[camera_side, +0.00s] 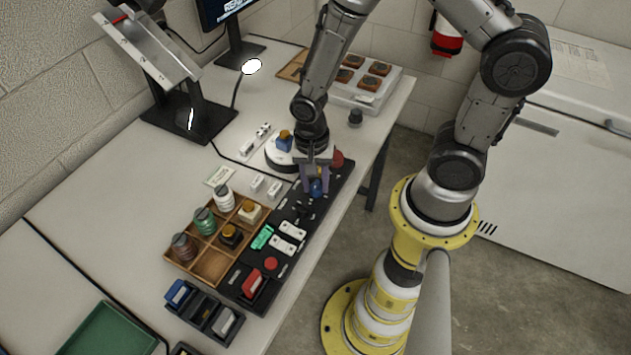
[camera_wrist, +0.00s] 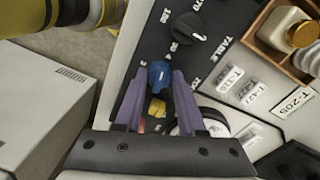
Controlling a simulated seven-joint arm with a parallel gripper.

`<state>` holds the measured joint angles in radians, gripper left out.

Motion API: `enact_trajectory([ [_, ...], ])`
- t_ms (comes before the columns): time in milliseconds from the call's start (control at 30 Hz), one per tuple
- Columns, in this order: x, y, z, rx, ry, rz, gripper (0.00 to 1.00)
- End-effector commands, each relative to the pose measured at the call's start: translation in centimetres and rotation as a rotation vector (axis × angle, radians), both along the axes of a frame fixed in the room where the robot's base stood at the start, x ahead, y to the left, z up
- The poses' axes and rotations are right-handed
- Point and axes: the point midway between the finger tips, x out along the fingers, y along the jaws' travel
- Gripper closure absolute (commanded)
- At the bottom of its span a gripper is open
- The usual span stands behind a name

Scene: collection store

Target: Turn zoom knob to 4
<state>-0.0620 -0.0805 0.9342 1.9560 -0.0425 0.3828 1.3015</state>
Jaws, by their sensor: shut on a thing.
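A blue knob (camera_side: 317,188) sits on the black control panel (camera_side: 322,205). It also shows in the wrist view (camera_wrist: 160,73), between the tips of my gripper. My gripper (camera_side: 315,180) points down at the panel; its two purple fingers (camera_wrist: 161,78) are shut on the blue knob's sides.
A round white turntable (camera_side: 272,162) carrying a blue item stands left of my gripper. A red button (camera_side: 337,158) is close behind. A wooden compartment tray (camera_side: 210,265) with several jars lies beside the panel. A red switch (camera_side: 250,284) sits at the panel's front end.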

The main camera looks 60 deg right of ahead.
Motion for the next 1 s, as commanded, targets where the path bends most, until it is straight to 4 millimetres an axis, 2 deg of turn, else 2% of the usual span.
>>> enact_trajectory([
  [400,0.14,-0.05,0.13,0.000,-0.003,-0.172,1.00],
  [933,0.13,-0.05,0.12,0.000,-0.003,-0.193,1.00],
  [967,0.12,-0.05,0.13,0.000,-0.003,-0.192,0.56],
  [1000,0.12,-0.05,0.12,0.000,-0.003,-0.192,0.49],
])
